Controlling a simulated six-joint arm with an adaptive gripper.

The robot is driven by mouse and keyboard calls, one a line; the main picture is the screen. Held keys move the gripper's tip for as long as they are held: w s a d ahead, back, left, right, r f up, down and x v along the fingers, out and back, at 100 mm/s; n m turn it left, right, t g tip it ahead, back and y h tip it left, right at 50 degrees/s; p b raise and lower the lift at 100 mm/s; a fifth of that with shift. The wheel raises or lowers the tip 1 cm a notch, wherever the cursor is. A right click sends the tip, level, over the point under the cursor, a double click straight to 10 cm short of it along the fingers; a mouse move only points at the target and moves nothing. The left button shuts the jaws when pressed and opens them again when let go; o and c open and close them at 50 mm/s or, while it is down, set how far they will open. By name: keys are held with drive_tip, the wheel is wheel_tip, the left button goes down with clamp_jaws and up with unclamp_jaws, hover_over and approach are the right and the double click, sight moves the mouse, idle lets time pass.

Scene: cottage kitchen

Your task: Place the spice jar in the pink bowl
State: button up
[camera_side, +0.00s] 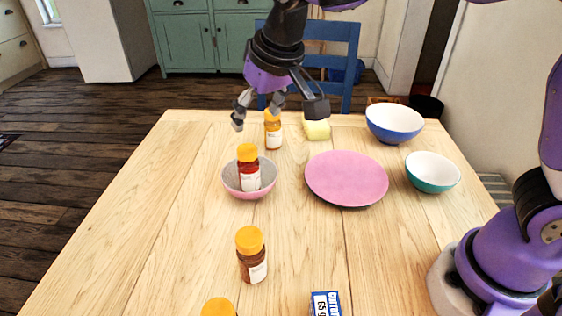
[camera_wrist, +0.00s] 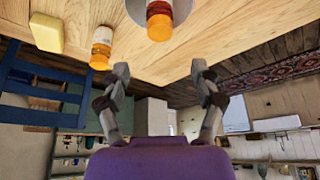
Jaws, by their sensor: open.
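A spice jar (camera_side: 249,170) with an orange lid and dark red contents stands in the pink bowl (camera_side: 232,186), leaning little if at all. In the wrist view the same jar (camera_wrist: 159,21) shows at the top edge, with part of the bowl (camera_wrist: 187,8) around it. My gripper (camera_side: 257,112) is open and empty, above and behind the bowl and apart from the jar. Its two spread fingers (camera_wrist: 160,70) also show in the wrist view, with nothing between them.
Other orange-lidded jars stand behind the bowl (camera_side: 273,132), in front of it (camera_side: 252,256) and at the front edge (camera_side: 219,307). A pink plate (camera_side: 346,178), yellow sponge (camera_side: 317,129), blue bowl (camera_side: 394,124), green bowl (camera_side: 432,172) and blue box (camera_side: 325,303) lie around. The table's left side is clear.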

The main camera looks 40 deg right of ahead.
drive_tip(key=s+d, duration=1.2)
drive_tip(key=s, duration=0.5)
drive_tip(key=shift+f+t, duration=0.35)
drive_tip(key=shift+t, duration=0.05)
drive_tip(key=shift+o, duration=0.4)
